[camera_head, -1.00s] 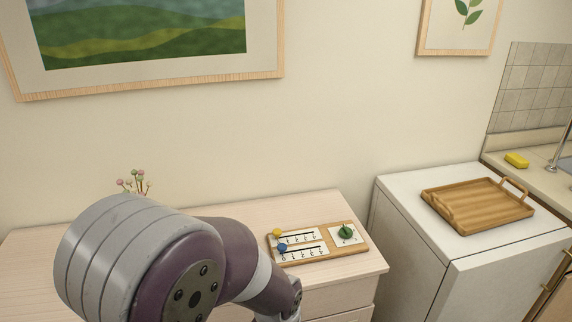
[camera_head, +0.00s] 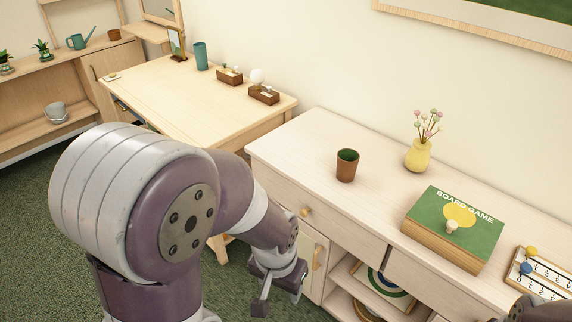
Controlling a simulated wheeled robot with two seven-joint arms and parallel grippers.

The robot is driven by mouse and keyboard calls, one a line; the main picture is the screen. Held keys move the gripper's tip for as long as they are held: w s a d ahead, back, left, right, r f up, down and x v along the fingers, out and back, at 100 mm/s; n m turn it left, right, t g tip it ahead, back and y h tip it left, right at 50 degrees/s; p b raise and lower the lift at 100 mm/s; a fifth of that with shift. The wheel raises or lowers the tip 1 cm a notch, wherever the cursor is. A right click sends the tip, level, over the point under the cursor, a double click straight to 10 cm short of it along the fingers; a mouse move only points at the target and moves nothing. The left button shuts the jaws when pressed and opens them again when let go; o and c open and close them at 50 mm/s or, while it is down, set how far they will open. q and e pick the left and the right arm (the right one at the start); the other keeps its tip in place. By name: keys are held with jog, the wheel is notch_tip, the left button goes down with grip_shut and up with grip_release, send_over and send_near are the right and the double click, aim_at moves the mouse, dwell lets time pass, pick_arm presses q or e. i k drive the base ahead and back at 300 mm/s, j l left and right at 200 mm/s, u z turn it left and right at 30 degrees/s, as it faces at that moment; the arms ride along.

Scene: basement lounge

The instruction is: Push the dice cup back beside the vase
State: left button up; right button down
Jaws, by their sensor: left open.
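The dice cup (camera_head: 347,166), a brown cup with a dark green inside, stands upright on the light wooden cabinet top. The yellow vase (camera_head: 418,155) with pink and green flowers stands to its right and a little farther back, near the wall. A clear gap of bare wood separates the two. My left gripper (camera_head: 279,299) is open and empty, pointing down in front of the cabinet, below its top and to the left of the cup. It touches neither cup nor vase. My right gripper is not in view; a dark part of my arm shows at the lower right corner.
A desk (camera_head: 185,105) with a teal cup (camera_head: 201,56) and small boxes stands at left. The cabinet top left of the cup is clear.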

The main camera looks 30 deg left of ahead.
aim_at(348, 159)
jog(key=u, duration=0.45)
jog(key=i+j+u, duration=0.1)
jog(key=i+j, duration=0.65)
jog(key=i, duration=0.1)
